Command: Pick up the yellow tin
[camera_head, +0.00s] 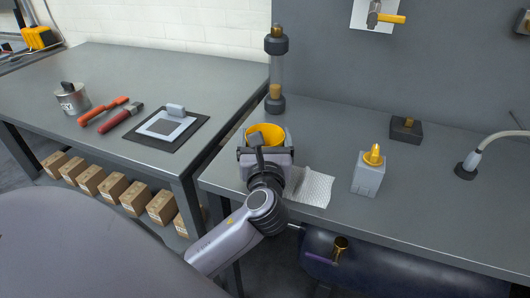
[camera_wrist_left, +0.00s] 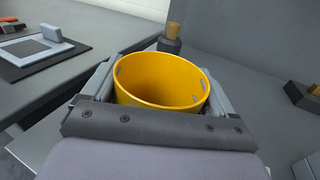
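The yellow tin (camera_head: 265,131) is an open, round yellow container at the left end of the right-hand bench in the head view. In the left wrist view the yellow tin (camera_wrist_left: 158,78) shows its open mouth and empty-looking inside, with small holes near the rim. My left gripper (camera_head: 265,147) is around it, with one grey finger against each side. The fingers appear to touch the wall, so the gripper looks shut on the tin. The tin's base is hidden, so I cannot tell whether it is off the bench. My right gripper is not in view.
A clear cylinder with dark ends (camera_head: 276,75) stands close behind the tin. The bench's front right is clear.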

